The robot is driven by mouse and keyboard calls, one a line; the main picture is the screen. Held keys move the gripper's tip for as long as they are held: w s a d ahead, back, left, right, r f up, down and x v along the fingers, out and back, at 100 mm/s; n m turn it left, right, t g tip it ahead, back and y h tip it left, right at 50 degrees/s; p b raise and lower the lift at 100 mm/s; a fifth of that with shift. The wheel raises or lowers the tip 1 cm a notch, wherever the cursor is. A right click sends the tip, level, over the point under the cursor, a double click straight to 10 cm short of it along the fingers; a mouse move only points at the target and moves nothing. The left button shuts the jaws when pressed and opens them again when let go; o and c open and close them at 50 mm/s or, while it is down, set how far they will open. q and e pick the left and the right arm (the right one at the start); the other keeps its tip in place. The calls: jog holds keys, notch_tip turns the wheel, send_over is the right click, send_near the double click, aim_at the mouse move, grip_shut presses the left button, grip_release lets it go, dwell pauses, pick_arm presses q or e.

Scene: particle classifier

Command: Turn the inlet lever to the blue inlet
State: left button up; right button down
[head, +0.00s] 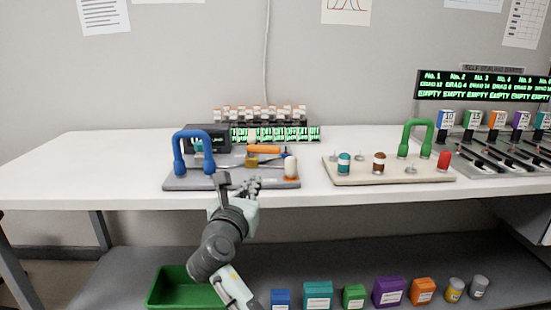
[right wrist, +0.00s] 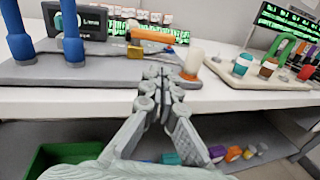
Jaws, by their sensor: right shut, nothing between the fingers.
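A grey board (head: 232,183) at the table's front edge carries a blue arched handle (head: 194,152) on its left. Toward its back is an orange bar (head: 263,149) with a brass-yellow block (head: 251,162) close by; the bar also shows in the right wrist view (right wrist: 152,35). I cannot tell for sure which part is the inlet lever or the blue inlet. A small blue part (right wrist: 169,50) shows right of the block. My right gripper (head: 247,186) is shut and empty, in front of the board's front edge, apart from the bar. My left gripper is not in view.
A white knob on an orange base (head: 291,167) stands at the board's right. A beige board (head: 340,179) with a green arch (head: 415,137) lies farther right. A dark box (head: 207,139) stands behind. The shelf below holds a green bin (head: 168,288) and several small boxes.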

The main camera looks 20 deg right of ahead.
jog(key=r, duration=0.1)
send_near(269, 152)
jog(key=x, duration=0.6)
jog(key=shift+w+d, duration=0.2)
jog(key=shift+w, duration=0.25)
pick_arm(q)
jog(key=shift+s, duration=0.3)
